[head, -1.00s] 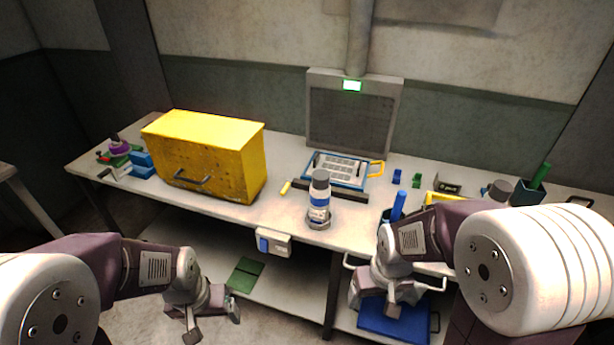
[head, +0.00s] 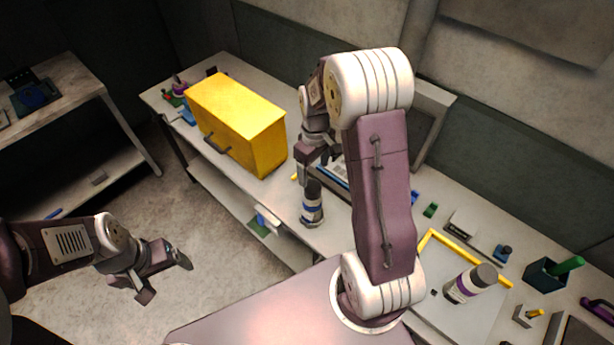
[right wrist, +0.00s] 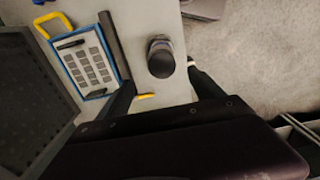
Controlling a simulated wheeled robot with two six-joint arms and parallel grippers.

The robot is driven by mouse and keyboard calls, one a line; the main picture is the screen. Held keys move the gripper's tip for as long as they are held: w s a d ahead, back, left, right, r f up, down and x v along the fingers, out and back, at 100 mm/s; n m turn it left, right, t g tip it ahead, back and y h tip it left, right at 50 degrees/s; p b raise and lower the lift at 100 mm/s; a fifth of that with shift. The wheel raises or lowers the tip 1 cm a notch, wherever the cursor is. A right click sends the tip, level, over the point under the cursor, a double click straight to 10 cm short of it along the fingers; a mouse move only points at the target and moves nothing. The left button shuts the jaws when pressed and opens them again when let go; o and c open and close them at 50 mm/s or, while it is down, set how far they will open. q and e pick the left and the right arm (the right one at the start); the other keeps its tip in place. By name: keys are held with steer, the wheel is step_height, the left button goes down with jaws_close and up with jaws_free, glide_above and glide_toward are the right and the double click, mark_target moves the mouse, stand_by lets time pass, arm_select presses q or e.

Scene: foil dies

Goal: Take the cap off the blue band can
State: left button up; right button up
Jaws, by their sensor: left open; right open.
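The blue band can (head: 312,212) stands upright near the front edge of the workbench, white with a blue band. Its grey cap (head: 313,188) is on top, partly hidden by my right gripper in the head view. My right gripper (head: 314,172) points down just above the can, open and empty. In the right wrist view the dark round cap (right wrist: 161,52) is seen from above, lying ahead of and between the two spread fingers (right wrist: 162,92). Contact is not visible. My left gripper (head: 164,279) is open and empty at lower left, over the floor.
A yellow box (head: 240,120) stands left of the can. A purple band can (head: 470,283) stands on the bench at right, by a yellow frame (head: 465,255) and a dark cup (head: 547,277). A blue-edged tray (right wrist: 88,62) lies beside the can.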

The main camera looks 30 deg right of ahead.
mark_target(312, 186)
steer(key=f, duration=0.1)
steer(key=a+f+p, duration=0.1)
steer(key=f, duration=0.1)
steer(key=shift+a+f, duration=0.1)
steer(key=shift+a, duration=0.1)
steer(key=shift+d+f, duration=0.45)
steer(key=shift+d, duration=0.15)
step_height(312, 186, down, 2)
steer(key=shift+s+f+p, duration=0.1)
steer(key=shift+f+p, duration=0.1)
steer(key=shift+p, duration=1)
steer(key=shift+a+f, duration=0.25)
steer(key=shift+f, duration=1)
steer(key=shift+d, duration=0.15)
steer(key=shift+c, duration=0.9)
steer(key=c, duration=1.2)
arm_select(q)
steer(key=r, duration=0.3)
steer(key=shift+a+r, duration=0.2)
steer(key=shift+a, duration=0.15)
